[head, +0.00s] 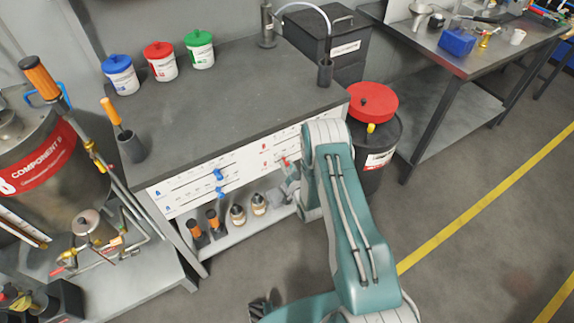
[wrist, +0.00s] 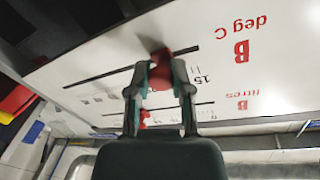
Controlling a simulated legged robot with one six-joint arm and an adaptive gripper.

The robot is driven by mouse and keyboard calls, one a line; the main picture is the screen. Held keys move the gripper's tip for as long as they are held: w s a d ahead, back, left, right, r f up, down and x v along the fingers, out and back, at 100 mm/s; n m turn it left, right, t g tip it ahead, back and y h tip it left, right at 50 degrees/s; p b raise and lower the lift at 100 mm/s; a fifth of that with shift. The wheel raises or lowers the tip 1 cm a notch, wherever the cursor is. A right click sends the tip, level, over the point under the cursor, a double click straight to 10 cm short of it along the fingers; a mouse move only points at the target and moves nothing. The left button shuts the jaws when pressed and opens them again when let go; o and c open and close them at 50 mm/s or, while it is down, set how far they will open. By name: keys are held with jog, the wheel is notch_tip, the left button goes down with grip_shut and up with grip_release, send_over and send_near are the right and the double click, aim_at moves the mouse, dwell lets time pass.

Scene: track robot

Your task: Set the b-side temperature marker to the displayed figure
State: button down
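The white scale panel (head: 190,190) runs along the front edge of the workbench. In the wrist view the panel shows upside down, with red "B deg C" lettering (wrist: 242,40) and a "15" near the slot. The red b-side temperature marker (wrist: 162,72) sits on that slot, near the 15. My gripper (wrist: 162,68) has its fingertips on both sides of this marker and looks shut on it. A second red marker (wrist: 146,118) shows on the "B litres" slot, partly behind a finger. No displayed figure is readable.
Blue A-side markers (head: 218,174) are on the panel's left half. Blue, red and green lidded tubs (head: 162,62) stand on the bench.

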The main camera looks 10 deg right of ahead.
jog(key=w+d, duration=0.3)
jog(key=d, duration=0.8)
jog(key=shift+w, duration=0.3)
jog(key=c, duration=0.5)
grip_release()
jog(key=shift+a, duration=0.1)
jog(key=shift+c, duration=0.2)
jog(key=s+d, duration=0.2)
jog(key=s, duration=0.9)
jog(key=shift+s, duration=0.4)
